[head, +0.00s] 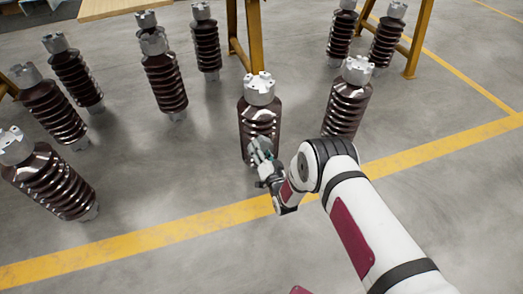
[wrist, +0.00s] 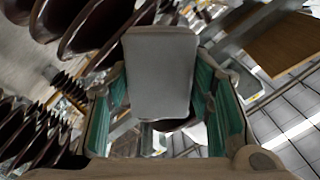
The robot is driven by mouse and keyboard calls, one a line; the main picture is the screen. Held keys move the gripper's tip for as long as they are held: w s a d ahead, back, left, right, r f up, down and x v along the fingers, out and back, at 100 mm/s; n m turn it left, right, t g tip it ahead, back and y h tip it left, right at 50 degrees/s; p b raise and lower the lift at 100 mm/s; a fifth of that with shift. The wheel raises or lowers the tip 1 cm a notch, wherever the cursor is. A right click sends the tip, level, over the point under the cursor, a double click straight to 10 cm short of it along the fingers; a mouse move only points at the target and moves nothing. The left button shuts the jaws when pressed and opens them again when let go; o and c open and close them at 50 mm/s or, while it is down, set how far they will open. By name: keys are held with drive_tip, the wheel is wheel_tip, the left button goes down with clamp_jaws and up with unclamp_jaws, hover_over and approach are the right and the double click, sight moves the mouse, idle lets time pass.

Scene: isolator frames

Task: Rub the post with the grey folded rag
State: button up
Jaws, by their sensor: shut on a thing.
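The post is a dark brown ribbed insulator (head: 259,110) with a grey metal cap, standing upright on the floor in the middle of the head view. My gripper (head: 262,155) is at the post's lower front side. In the wrist view, the grey folded rag (wrist: 160,75) is a flat grey block between the green-padded fingers of my gripper (wrist: 160,115), which is shut on it. Dark ribs (wrist: 95,25) pass close by at the upper left of the wrist view. I cannot tell whether the rag touches the post.
Several similar ribbed posts stand around, including one at the right (head: 346,100) and one at the left front (head: 50,182). Yellow frame legs (head: 245,35) stand behind. A yellow floor line (head: 150,235) crosses the front. The grey floor at the right is clear.

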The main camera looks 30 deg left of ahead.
sight(270, 145)
drive_tip(key=shift+w+a, duration=0.3)
drive_tip(key=shift+a, duration=0.05)
idle(0.3)
drive_tip(key=shift+w+d, duration=1.3)
drive_tip(key=shift+w, duration=0.1)
drive_tip(key=shift+w+d, duration=0.55)
drive_tip(key=shift+w, duration=0.2)
drive_tip(key=shift+w+d, duration=0.55)
drive_tip(key=shift+w, duration=0.2)
drive_tip(key=shift+s+a, duration=0.1)
drive_tip(key=shift+s, duration=0.05)
drive_tip(key=shift+s+a+r, duration=0.1)
drive_tip(key=shift+s+a, duration=1.15)
drive_tip(key=shift+s, duration=0.15)
drive_tip(key=shift+s+a, duration=1.2)
drive_tip(key=shift+s, duration=0.2)
